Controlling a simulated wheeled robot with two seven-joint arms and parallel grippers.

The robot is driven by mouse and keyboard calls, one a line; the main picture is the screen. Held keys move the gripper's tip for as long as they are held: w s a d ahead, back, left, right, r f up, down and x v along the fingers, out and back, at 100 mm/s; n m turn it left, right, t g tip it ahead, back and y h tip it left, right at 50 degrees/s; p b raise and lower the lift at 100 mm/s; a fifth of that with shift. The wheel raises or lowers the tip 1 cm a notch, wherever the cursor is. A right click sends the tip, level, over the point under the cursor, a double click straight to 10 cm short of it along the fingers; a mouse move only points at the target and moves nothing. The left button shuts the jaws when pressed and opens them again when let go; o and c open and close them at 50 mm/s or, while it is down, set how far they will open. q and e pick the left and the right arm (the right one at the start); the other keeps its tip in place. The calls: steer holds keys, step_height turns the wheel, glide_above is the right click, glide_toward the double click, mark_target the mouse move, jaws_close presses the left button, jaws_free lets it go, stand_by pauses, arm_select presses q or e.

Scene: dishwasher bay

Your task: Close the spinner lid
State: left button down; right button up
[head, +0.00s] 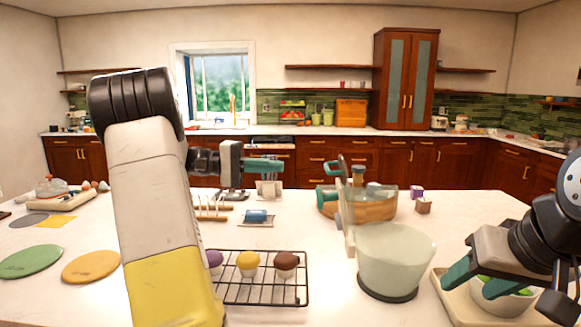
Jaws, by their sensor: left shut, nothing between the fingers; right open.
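The salad spinner has a pale translucent bowl (397,262) on a dark base, standing at the front right of the counter. Its lid (347,215) stands up almost on edge at the bowl's left side, so the bowl is open at the top. My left gripper (282,166) is shut and empty, up in the air to the left of the lid and apart from it, its teal fingers pointing right. My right gripper (475,282) is open at the right, over a small white bowl (497,303); whether it touches that bowl is unclear.
A wooden bowl (372,210) stands behind the spinner. A black wire rack (262,288) with several cupcakes is to its left. A beige tray (452,300) lies under the white bowl. Green (30,262) and orange (91,267) discs lie at the left.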

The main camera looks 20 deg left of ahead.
arm_select(q)
steer(key=x, duration=1)
steer(key=shift+d, duration=0.1)
